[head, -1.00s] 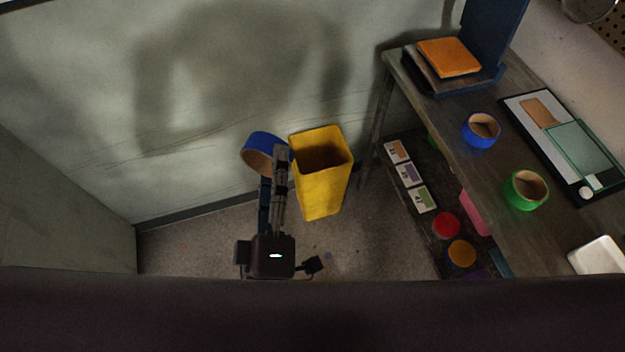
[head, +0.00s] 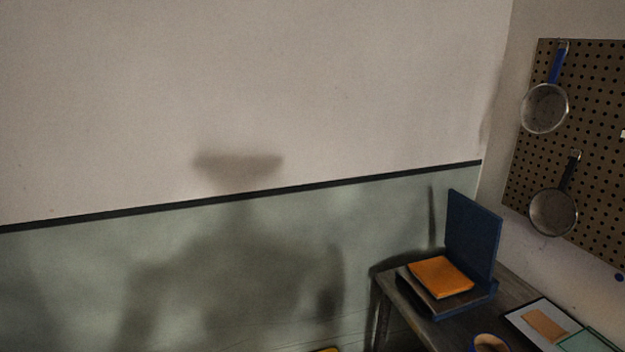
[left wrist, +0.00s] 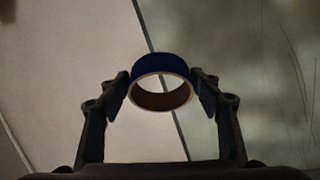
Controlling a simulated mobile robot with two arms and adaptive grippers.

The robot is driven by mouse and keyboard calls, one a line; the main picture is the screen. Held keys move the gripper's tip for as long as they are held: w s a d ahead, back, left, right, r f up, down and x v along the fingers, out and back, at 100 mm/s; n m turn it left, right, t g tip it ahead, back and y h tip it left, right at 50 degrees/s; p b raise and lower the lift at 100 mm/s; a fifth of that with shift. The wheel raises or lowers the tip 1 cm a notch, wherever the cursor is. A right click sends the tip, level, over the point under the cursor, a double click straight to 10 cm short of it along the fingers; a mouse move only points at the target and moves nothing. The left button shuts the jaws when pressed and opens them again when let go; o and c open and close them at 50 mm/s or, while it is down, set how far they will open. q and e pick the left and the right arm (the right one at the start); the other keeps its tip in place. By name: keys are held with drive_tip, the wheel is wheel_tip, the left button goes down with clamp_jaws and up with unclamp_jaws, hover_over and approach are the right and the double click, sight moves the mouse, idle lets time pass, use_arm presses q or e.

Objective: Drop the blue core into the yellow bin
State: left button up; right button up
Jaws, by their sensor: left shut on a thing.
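In the left wrist view a blue core (left wrist: 160,64), a ring with a brown inside, sits between the two fingers of my left gripper (left wrist: 163,90). The gripper is shut on it, with a finger at each side of the ring. In the head view only a thin sliver of the yellow bin (head: 326,350) shows at the bottom edge; its opening is out of sight. The bin does not show in the left wrist view. Neither gripper shows in the head view, and my right gripper is in no view.
A desk (head: 400,305) stands at the lower right. It bears an orange pad (head: 441,277) by a dark blue upright panel (head: 473,236), and another blue ring (head: 489,343) partly cut off. Two pans (head: 545,108) hang on a pegboard (head: 590,150). A wall fills the left.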

use_arm(q)
drive_tip(key=a, duration=0.9)
drive_tip(key=shift+s+a, duration=0.2)
drive_tip(key=shift+a, duration=0.05)
